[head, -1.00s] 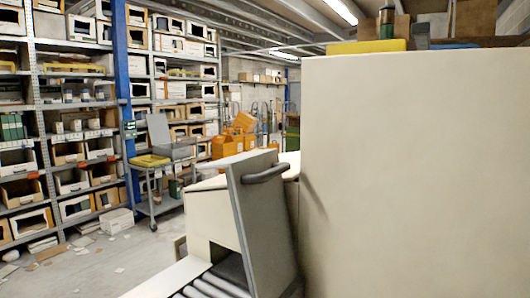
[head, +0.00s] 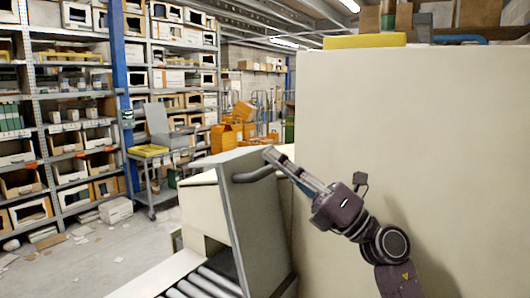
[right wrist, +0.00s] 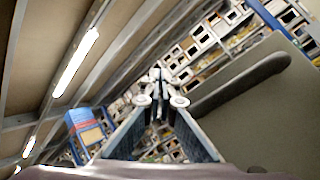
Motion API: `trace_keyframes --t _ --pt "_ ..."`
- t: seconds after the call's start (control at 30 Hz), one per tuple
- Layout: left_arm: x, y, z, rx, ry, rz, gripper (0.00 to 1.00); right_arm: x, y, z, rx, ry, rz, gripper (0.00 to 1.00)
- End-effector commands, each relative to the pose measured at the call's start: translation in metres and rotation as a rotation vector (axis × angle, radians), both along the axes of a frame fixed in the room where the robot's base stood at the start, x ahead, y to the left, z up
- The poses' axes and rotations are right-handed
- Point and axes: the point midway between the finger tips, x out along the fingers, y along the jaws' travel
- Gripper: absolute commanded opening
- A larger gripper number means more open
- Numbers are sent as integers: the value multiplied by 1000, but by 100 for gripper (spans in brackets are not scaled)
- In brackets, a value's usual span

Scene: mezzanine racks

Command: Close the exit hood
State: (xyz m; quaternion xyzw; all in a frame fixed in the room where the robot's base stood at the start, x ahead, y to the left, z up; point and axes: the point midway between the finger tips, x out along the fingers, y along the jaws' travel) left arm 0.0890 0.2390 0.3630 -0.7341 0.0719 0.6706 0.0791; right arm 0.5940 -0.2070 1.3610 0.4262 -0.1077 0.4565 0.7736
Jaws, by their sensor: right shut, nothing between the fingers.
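The exit hood (head: 255,225) is a grey panel standing raised and slightly tilted at the end of the cream machine, above the rollers. Its dark bar handle (head: 252,175) is near the panel's top; the handle also shows on the right of the right wrist view (right wrist: 240,85). My right gripper (head: 270,154) reaches in from the right, with its fingertips at the hood's top edge, just above the handle. It is shut and empty. In the right wrist view the fingers (right wrist: 160,85) lie beside the handle; I cannot tell whether they touch the hood. My left gripper is out of view.
The large cream machine housing (head: 400,130) fills the right side. A roller conveyor (head: 205,283) runs out under the hood. A grey cart (head: 155,185) and loaded shelves (head: 65,120) stand behind on the left. Papers litter the floor (head: 110,255) there.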

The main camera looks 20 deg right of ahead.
Motion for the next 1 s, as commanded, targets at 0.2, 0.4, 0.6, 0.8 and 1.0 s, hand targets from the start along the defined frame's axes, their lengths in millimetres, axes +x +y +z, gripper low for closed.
trace_keyframes --t 0.2,0.4,0.6,0.8,1.0 --pt "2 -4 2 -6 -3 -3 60 2 -6 18 -567 -104 -109 0" --pt "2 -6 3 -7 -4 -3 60 7 -57 16 -913 -37 -231 0" --pt "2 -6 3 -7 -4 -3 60 4 -94 14 -1051 39 -291 0" --pt "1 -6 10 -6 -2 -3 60 15 -89 11 -1069 54 -294 0" --pt "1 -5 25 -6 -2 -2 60 44 -64 5 -1066 52 -290 0"
